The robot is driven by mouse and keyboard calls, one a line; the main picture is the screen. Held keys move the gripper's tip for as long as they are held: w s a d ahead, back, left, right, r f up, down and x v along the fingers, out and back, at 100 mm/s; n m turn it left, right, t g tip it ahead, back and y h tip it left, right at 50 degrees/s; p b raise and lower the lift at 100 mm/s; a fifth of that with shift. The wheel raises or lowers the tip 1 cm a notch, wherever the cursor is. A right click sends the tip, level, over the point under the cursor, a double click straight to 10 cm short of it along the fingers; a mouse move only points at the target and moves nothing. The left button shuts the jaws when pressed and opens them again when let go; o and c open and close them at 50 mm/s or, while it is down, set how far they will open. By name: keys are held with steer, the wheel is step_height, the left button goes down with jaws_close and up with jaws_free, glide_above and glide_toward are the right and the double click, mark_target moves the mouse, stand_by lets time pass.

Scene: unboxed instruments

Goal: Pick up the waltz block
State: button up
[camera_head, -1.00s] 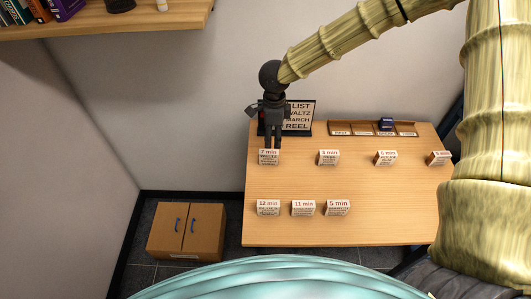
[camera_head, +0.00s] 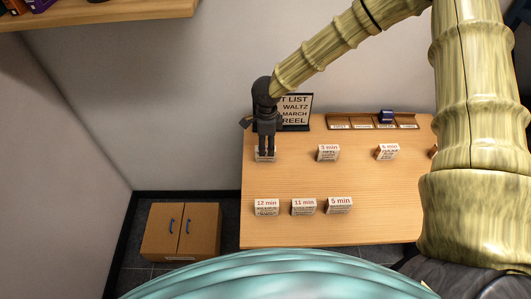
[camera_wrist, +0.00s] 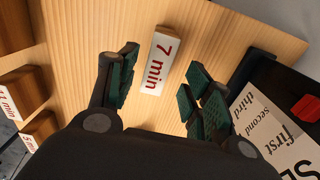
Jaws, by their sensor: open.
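The block marked "7 min" (camera_head: 264,157) stands at the table's back left; its smaller lettering is too small to read surely as waltz. My gripper (camera_head: 266,149) is open and points down right over this block, hiding its upper part in the head view. In the wrist view the block's white "7 min" face (camera_wrist: 157,62) lies between the two spread green-padded fingers of my gripper (camera_wrist: 161,88), a little toward their tips. Gaps show on both sides, and I see no contact.
Other marked blocks stand on the table (camera_head: 385,225): a "5 min" block (camera_head: 339,205), an "11 min" block (camera_head: 303,207) and a "12 min" block (camera_head: 266,207) in front. A list sign (camera_head: 296,110) stands close behind my gripper. A slotted wooden rack (camera_head: 350,121) holds a blue object (camera_head: 386,116).

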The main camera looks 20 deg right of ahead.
steer(key=shift+s+a+f+p, duration=0.15)
steer(key=shift+f+p, duration=0.15)
steer(key=shift+f, duration=0.15)
steer(key=shift+a+f+p, duration=0.1)
steer(key=shift+f+p, duration=0.6)
steer(key=shift+f, duration=1.5)
jaws_close()
